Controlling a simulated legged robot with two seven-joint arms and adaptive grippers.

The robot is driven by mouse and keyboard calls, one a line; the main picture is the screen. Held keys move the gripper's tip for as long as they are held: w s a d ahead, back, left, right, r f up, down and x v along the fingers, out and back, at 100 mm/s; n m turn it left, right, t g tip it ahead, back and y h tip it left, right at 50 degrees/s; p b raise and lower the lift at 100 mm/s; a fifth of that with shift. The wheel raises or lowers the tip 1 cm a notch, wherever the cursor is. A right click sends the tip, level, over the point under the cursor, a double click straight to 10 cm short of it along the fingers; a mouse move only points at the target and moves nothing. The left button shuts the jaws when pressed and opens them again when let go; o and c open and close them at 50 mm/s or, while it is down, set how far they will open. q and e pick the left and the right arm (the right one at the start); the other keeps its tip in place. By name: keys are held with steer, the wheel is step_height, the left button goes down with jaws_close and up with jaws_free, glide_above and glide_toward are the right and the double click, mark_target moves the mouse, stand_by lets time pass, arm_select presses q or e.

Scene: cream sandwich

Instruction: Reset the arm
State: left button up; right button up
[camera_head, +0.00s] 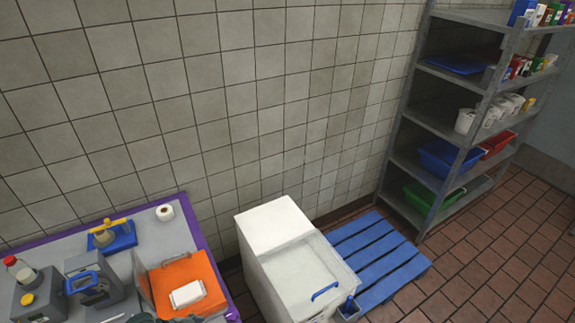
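Neither of my grippers can be made out in the head view. At the lower left, an orange board (208,274) lies on a grey table (137,222) with a purple edge. A white block (187,294) rests on the board. A small dark shape is cut off at the bottom edge below the board, and I cannot tell what it is. A flat grey upright piece stands at the board's left side.
Grey containers (91,285), a blue item with a yellow handle (112,238) and a white roll (165,213) stand on the table. A white chest (272,226), a blue pallet (385,252) and a loaded metal shelf (447,79) are to the right. Tiled floor is clear at far right.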

arm_select(q)
steer(key=s+d+f+n+t+y, duration=0.1)
steer(key=s+d+f+n, duration=0.3)
steer(key=d, duration=0.6)
steer(key=s+a+f+n+g+y, duration=0.1)
steer(key=s+a+f+n+y, duration=0.3)
steer(key=s+a+f+n, duration=0.3)
step_height(320, 180, down, 21)
steer(key=s+d+m+g, duration=0.1)
steer(key=d, duration=0.2)
steer(key=s+a+f+g+b, duration=0.1)
steer(key=s+a+f, duration=0.2)
steer(key=s+f, duration=1.6)
steer(key=shift+a+f+m+y+b, duration=0.15)
steer(key=shift+f+m+y+b, duration=0.15)
steer(key=shift+f, duration=0.25)
arm_select(e)
steer(key=d, duration=0.1)
steer(key=d+f, duration=0.2)
steer(key=shift+s+f, duration=0.1)
steer(key=shift+s, duration=0.15)
